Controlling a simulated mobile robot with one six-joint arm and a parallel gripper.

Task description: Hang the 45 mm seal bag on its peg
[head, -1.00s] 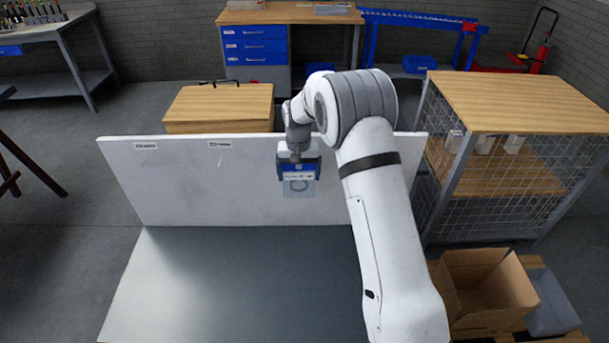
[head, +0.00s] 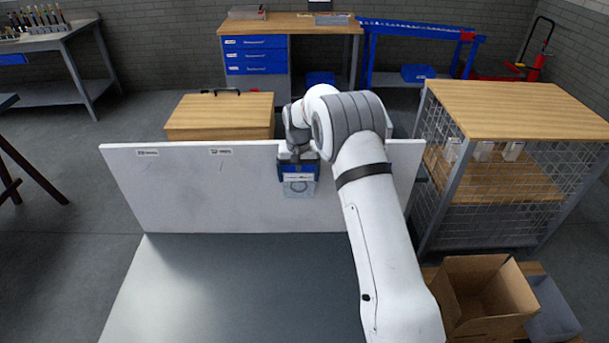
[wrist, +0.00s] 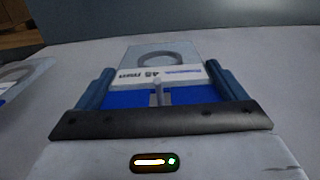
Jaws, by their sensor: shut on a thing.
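The 45 mm seal bag is a clear bag (head: 299,188) with a grey ring inside and a white header strip. In the wrist view the header (wrist: 160,75) reads "45 mm". My gripper (head: 298,172) is shut on the header, and the bag hangs below it in front of the white upright panel (head: 200,195). In the wrist view the two blue fingers stand either side of the header. A short grey pin (wrist: 157,93) shows at the header's edge; I cannot tell whether it is the peg or whether it passes through the bag.
Another clear bag with a ring (wrist: 18,80) is at the left of the wrist view. The grey bench top (head: 240,280) is clear. A mesh cage (head: 520,180) and an open cardboard box (head: 485,295) stand at right.

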